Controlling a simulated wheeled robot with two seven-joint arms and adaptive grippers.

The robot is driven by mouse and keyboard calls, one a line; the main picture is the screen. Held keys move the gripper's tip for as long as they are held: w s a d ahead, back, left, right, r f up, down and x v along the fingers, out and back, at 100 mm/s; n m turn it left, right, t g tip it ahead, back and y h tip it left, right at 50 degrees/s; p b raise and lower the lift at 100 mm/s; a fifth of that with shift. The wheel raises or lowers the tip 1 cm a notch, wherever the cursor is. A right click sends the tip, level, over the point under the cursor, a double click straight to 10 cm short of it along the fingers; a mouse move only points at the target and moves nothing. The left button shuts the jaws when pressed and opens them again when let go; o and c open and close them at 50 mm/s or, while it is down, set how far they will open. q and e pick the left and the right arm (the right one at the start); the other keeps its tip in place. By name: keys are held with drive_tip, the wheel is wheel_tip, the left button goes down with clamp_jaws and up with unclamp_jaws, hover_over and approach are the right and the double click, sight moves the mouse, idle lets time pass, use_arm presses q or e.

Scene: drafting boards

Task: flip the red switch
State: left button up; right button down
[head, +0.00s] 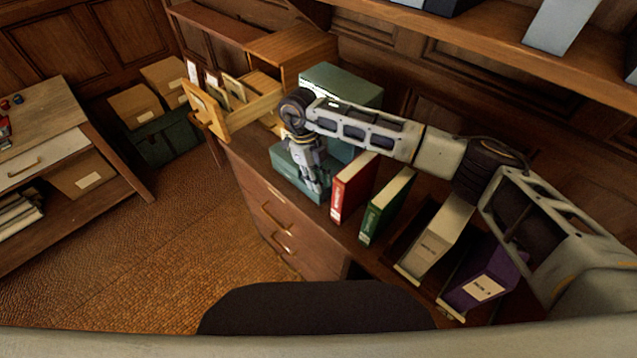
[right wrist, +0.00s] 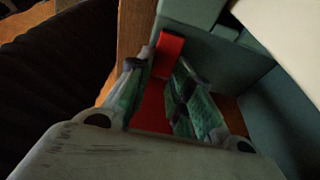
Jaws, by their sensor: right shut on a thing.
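My right gripper (head: 314,188) points down at the front of a low teal box (head: 285,170) on the cabinet top. In the right wrist view, a red piece (right wrist: 170,52) shows beside teal surfaces, with more red between the fingers of my right gripper (right wrist: 160,72). The fingers are shut on this red piece. It looks like the red switch, but its full shape and tilt are hidden by the fingers. In the head view the gripper covers that spot, and no switch shows clearly. My left gripper is not in view.
A red binder (head: 352,188) stands just right of the gripper, then a green binder (head: 386,206). A beige file (head: 437,238) and a purple file (head: 488,279) stand farther right. An open wooden card drawer (head: 212,118) is at left. The floor (head: 150,240) is clear.

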idle(0.3)
drive_tip(key=c, duration=1.3)
unclamp_jaws()
drive_tip(key=shift+r, duration=0.1)
drive_tip(key=shift+v, duration=5.9)
drive_tip(key=shift+w+a, duration=0.1)
drive_tip(key=shift+a, duration=0.05)
